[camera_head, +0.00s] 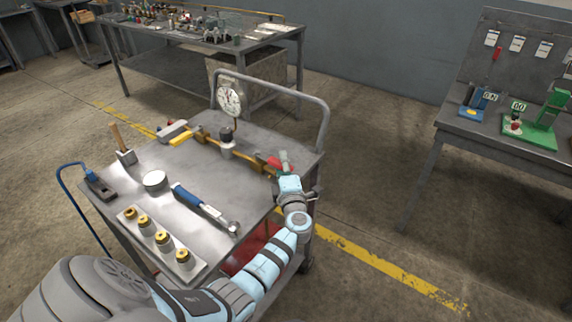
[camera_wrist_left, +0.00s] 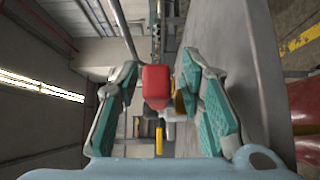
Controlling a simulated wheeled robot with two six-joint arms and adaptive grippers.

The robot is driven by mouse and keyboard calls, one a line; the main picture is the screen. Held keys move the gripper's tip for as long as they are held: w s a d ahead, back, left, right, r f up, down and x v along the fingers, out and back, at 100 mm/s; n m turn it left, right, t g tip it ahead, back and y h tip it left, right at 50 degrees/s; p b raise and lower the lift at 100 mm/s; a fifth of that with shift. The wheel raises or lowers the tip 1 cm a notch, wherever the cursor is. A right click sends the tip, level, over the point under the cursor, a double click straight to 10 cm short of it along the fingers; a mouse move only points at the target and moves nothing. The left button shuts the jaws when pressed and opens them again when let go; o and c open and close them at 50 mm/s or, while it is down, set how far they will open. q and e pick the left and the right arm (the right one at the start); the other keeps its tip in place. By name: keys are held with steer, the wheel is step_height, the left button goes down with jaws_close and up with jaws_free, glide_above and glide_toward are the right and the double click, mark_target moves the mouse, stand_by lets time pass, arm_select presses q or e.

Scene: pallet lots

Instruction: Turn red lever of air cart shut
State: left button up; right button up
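The air cart (camera_head: 255,190) is a grey metal-topped cart with a tubular handle. A brass pipe line (camera_head: 247,157) with a round gauge (camera_head: 230,98) runs across its far part. The red lever (camera_head: 276,163) is at the right end of this pipe. In the left wrist view the red lever (camera_wrist_left: 156,84) sits between the fingers, with its end facing the camera and space on both sides. My left gripper (camera_head: 283,162) is at the lever, by the cart's right edge. Its fingers (camera_wrist_left: 160,95) are apart. The gripper partly hides the lever in the head view. My right gripper is not in view.
On the cart lie a mallet (camera_head: 124,156), a round tin (camera_head: 155,180), a blue-handled wrench (camera_head: 203,208) and a plate with brass fittings (camera_head: 130,215). A yellow handle (camera_head: 181,138) is at the pipe's left end. Workbenches stand behind and right, with free floor between.

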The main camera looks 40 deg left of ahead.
arm_select(q)
steer(key=shift+s+a+r, duration=0.1)
steer(key=shift+s+a, duration=0.05)
steer(key=shift+s, duration=0.1)
steer(key=shift+s+a, duration=0.1)
steer(key=shift+s, duration=0.05)
steer(key=shift+c, duration=1)
jaws_close()
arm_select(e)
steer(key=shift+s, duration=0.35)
